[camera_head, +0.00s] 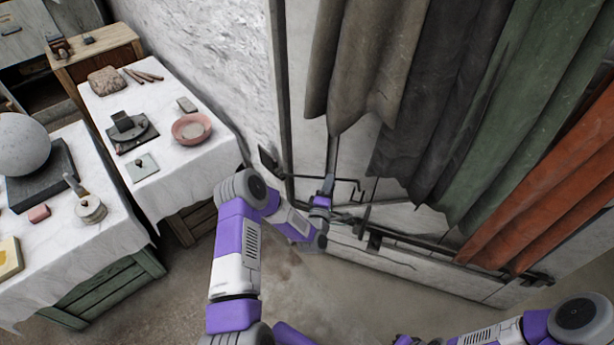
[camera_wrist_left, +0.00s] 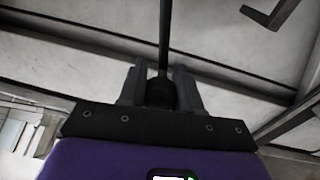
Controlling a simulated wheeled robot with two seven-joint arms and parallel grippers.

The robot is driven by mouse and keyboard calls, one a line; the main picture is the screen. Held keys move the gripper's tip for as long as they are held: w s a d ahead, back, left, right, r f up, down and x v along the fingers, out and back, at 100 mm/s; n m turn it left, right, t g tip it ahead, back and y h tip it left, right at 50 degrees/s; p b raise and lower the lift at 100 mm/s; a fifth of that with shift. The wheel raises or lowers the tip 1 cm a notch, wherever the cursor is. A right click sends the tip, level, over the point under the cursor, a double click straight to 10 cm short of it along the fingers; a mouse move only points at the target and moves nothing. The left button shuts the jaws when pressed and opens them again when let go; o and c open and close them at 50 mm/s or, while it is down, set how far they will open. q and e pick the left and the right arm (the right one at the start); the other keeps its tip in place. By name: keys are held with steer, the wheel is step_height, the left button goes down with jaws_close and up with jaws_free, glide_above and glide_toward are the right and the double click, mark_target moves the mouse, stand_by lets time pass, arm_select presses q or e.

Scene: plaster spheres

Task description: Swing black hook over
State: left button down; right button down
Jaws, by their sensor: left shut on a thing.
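My left gripper (camera_head: 327,190) is at the wall below the hanging cloths. In the left wrist view its two fingers (camera_wrist_left: 162,92) are closed on the thick dark end of a thin black rod (camera_wrist_left: 165,35), which runs up out of the picture. A black hook (camera_head: 358,186) with a bent end shows just right of the gripper in the head view. A bent black end (camera_wrist_left: 272,14) also shows at the top right of the wrist view, apart from the fingers. Whether the held rod joins this hook I cannot tell. My right arm enters at the lower right; its gripper is not visible.
Grey-brown, dark, green and orange cloths (camera_head: 480,120) hang over the wall on the right. A dark rail (camera_head: 450,262) runs along the wall below them. Tables with white cloths (camera_head: 170,165) stand at the left, holding a plaster sphere (camera_head: 22,145) and a pink bowl (camera_head: 192,128).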

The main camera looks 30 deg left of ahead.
arm_select(q)
steer(key=shift+d+f+m, duration=0.2)
steer(key=shift+f+m, duration=1.3)
steer(key=shift+f, duration=0.85)
steer(key=c, duration=0.8)
jaws_free()
steer(key=shift+f, duration=0.1)
steer(key=shift+p+v, duration=1.1)
steer(key=shift+v, duration=2.65)
steer(key=shift+a, duration=0.1)
